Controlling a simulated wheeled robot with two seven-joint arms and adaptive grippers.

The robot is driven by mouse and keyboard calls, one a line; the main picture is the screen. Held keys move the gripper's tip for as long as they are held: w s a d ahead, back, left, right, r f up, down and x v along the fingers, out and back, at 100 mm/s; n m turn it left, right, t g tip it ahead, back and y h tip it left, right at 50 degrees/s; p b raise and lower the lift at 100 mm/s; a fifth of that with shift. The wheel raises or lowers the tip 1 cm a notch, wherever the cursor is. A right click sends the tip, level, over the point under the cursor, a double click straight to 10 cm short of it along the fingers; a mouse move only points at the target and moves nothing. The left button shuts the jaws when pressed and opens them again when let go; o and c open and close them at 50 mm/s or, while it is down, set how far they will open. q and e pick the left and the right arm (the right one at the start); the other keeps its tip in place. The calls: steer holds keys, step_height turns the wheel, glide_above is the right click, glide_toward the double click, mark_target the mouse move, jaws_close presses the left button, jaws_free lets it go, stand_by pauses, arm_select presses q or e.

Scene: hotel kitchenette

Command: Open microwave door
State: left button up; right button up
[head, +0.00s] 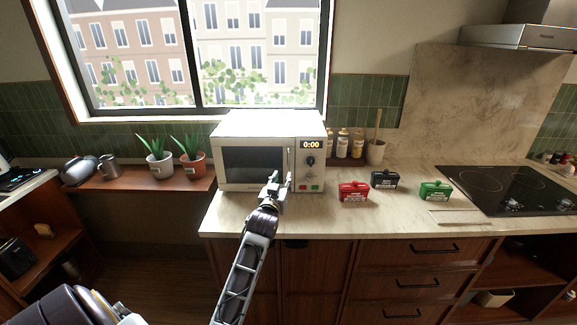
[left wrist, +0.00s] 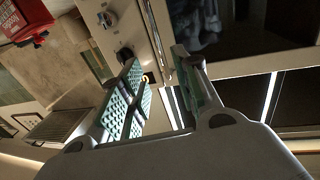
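The white microwave (head: 268,125) stands on the counter under the window, its door (head: 252,165) shut. The door has a dark window and a vertical handle beside the control panel. My left gripper (head: 280,182) is in front of the microwave, at the lower right of the door by the handle. In the left wrist view its green-padded fingers (left wrist: 160,68) are spread apart, with the handle (left wrist: 155,35) seen between their tips. Contact with the handle cannot be told. The control panel (left wrist: 95,20) with its knobs is left of it there. My right gripper is not in view.
Red (head: 353,192), black (head: 384,180) and green (head: 435,190) boxes stand on the counter right of the microwave. Spice jars (head: 350,145) are behind them. Two potted plants (head: 175,158) stand on the lower shelf to the left. The counter directly before the door is otherwise clear.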

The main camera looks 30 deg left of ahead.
mark_target(289, 165)
arm_select(q)
steer(key=shift+p+x, duration=0.65)
steer(key=shift+x, duration=5.2)
steer(key=shift+a+f, duration=0.1)
jaws_close()
